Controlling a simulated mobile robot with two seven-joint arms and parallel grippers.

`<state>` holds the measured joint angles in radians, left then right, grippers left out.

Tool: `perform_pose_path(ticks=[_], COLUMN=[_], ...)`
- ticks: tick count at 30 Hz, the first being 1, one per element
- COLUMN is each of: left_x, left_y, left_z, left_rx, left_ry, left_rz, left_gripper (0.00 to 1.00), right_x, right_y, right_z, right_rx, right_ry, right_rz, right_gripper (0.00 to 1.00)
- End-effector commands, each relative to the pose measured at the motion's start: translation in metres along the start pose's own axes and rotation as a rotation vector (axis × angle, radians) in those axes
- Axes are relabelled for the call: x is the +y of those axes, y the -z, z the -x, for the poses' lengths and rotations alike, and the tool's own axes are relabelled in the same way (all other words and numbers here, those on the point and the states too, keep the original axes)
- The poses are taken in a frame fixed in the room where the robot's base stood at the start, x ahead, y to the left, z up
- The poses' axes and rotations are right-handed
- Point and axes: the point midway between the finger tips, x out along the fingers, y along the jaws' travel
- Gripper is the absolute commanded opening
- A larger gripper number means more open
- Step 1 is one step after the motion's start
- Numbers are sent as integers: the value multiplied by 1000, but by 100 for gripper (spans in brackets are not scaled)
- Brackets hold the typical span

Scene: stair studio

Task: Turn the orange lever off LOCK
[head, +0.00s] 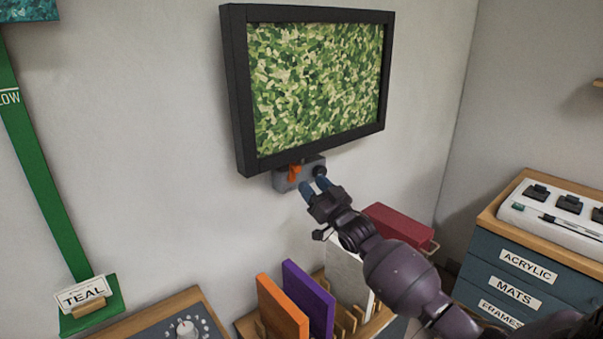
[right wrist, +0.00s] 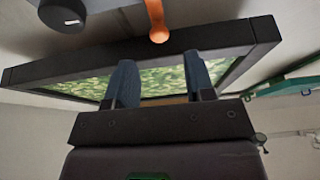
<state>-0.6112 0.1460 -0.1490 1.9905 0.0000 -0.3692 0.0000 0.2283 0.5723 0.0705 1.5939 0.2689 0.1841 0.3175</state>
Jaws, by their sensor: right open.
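The orange lever (head: 294,172) is on a small grey box (head: 282,181) on the wall, right under the black-framed green picture (head: 315,85). In the right wrist view the lever (right wrist: 157,22) hangs near the top middle, beyond my fingertips. A dark round knob (head: 319,171) is on the box to the right of the lever; it also shows in the right wrist view (right wrist: 63,14). My right gripper (head: 315,190) is open and empty, just below and right of the lever, apart from it. The LOCK marking cannot be read. My left gripper is not in view.
Below stand orange (head: 282,308) and purple (head: 308,298) panels in a wooden rack, beside a red box (head: 397,228). A drawer cabinet (head: 527,262) stands at the right. A green strip with a TEAL label (head: 84,293) is at the left. The wall left of the box is clear.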

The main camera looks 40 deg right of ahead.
Motion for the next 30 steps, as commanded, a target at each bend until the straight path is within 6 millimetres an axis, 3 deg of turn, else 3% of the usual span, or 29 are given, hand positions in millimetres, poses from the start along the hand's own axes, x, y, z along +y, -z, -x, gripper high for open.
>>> perform_pose_path(ticks=[3,10,24,30], left_x=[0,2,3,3], left_y=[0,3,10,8], left_z=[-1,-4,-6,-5], left_rx=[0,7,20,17], left_ry=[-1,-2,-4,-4], left_rz=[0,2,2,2], left_gripper=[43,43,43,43], right_x=[0,0,0,0], right_y=[0,0,0,0], right_z=[-20,-46,-55,-55], right_rx=[2,0,0,0], right_ry=[0,1,0,0], right_rz=[1,1,1,1], right_gripper=[49,49,49,18])
